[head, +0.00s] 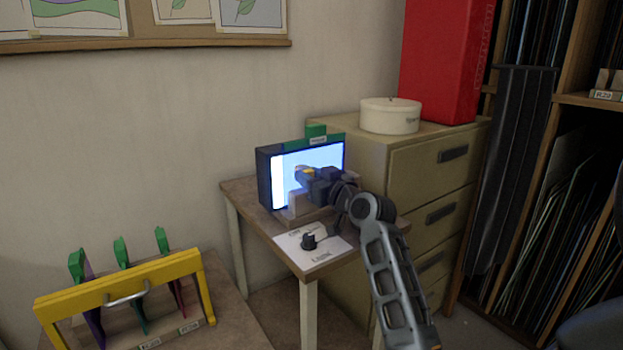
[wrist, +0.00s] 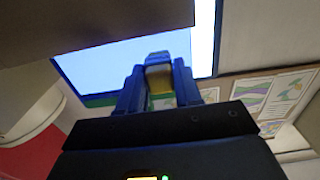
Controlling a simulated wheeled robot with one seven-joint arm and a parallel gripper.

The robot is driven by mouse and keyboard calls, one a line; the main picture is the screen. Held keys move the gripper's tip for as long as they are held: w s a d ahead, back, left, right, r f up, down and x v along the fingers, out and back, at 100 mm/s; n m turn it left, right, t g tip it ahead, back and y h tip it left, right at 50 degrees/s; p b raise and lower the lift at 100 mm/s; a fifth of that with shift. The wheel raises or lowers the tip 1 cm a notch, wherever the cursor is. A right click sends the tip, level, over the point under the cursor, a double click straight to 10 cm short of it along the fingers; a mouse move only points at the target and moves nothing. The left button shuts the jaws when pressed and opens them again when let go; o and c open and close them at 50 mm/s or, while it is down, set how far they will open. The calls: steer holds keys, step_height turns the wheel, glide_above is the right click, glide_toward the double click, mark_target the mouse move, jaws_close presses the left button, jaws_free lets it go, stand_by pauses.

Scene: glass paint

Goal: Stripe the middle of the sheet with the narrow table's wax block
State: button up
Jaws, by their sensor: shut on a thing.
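The sheet (head: 325,154) is a glowing pale-blue panel in a dark upright frame on the narrow table (head: 238,191). A brighter white band runs down its left side in the head view. In the wrist view the sheet (wrist: 105,68) fills much of the upper middle, with the white band at the right. My gripper (head: 301,176) is in front of the sheet and shut on a small yellowish block, which looks like the wax block (head: 307,171). In the wrist view the block (wrist: 160,80) sits between the fingers. I cannot tell whether it touches the sheet.
A filing cabinet (head: 406,165) stands close on the right, with a round white tin (head: 390,115) on top. A yellow rack (head: 120,286) holds green-handled tools at lower left.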

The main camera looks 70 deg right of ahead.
steer(key=shift+d, duration=0.15)
steer(key=shift+s+d+b, duration=0.65)
steer(key=shift+d+b, duration=0.15)
steer(key=shift+d, duration=0.3)
steer(key=shift+s+d+b, duration=0.65)
steer(key=shift+d+b, duration=0.2)
steer(key=shift+d, duration=0.2)
steer(key=shift+s+d+b, duration=0.65)
steer(key=shift+d+b, duration=0.15)
steer(key=shift+d, duration=0.3)
steer(key=shift+s+d+f+b, duration=0.1)
steer(key=shift+s+d+b, duration=0.35)
steer(key=shift+d, duration=0.2)
steer(key=shift+s+d+b, duration=0.4)
steer(key=shift+d, duration=0.5)
steer(key=shift+a, duration=0.1)
